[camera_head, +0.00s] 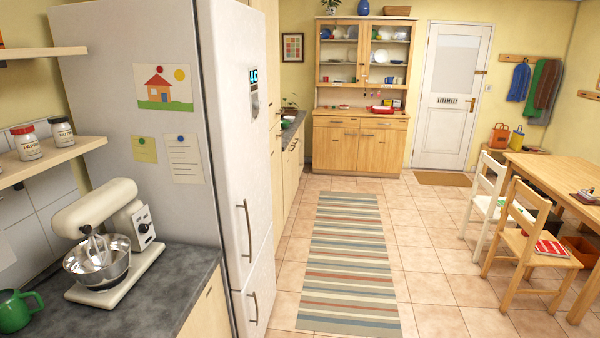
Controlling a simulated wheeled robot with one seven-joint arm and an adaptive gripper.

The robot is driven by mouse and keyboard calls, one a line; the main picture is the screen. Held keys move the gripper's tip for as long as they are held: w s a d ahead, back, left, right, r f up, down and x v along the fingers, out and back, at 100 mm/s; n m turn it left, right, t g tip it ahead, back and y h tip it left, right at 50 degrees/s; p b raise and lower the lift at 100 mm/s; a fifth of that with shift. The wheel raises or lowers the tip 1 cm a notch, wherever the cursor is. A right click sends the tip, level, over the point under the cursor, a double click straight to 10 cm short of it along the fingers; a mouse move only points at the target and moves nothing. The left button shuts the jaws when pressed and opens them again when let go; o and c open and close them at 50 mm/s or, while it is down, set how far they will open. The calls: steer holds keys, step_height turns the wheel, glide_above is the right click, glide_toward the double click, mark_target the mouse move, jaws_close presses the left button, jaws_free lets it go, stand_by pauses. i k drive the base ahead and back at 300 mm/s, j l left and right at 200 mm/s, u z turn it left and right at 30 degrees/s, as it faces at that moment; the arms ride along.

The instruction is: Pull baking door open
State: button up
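No baking door can be made out for certain in the head view. No oven shows. A pale wooden cabinet front (207,308) is below the dark counter at the lower left, with only a small part in frame. The fridge (240,160) is white with two vertical handles on its front, and its doors look shut. A wooden hutch (362,95) at the back has glass-fronted upper doors and shut lower doors. My gripper and arm are not in view.
A striped rug (350,265) lies on the clear tiled floor. Wooden chairs (530,240) and a table (560,178) take up the right side.

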mark_target(270, 9)
steer(key=i, duration=2.1)
steer(key=i+j, duration=0.1)
steer(key=i, duration=2.05)
steer(key=l+z, duration=0.05)
steer(key=l, duration=0.05)
